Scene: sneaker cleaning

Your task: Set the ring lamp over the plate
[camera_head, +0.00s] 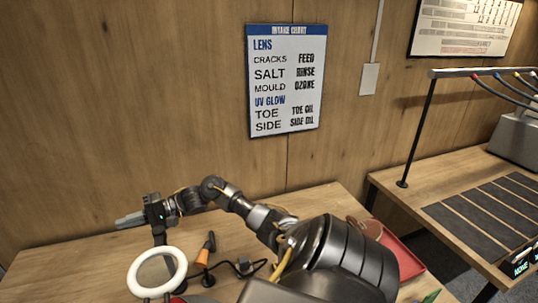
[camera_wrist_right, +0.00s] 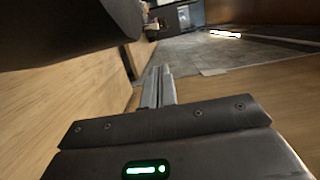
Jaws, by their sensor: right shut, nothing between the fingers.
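The ring lamp (camera_head: 134,275) shows a white ring at the lower left of the head view, over the near part of the wooden table. A dark post rises behind the ring, just below my right gripper (camera_head: 118,222). That gripper is shut and empty, with its fingers pointing left above and behind the ring. I cannot tell whether it touches the post. In the right wrist view its fingers (camera_wrist_right: 158,88) are together with nothing between them. I cannot make out the plate; the area under the ring is cut by the bottom edge. My left gripper is not in view.
An orange-handled tool (camera_head: 203,257) and a small dark item with a cable (camera_head: 243,265) lie right of the ring. A red tray (camera_head: 402,257) is partly behind my right arm. A wooden wall with a chart (camera_head: 287,80) stands behind; a second table (camera_head: 400,192) is at right.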

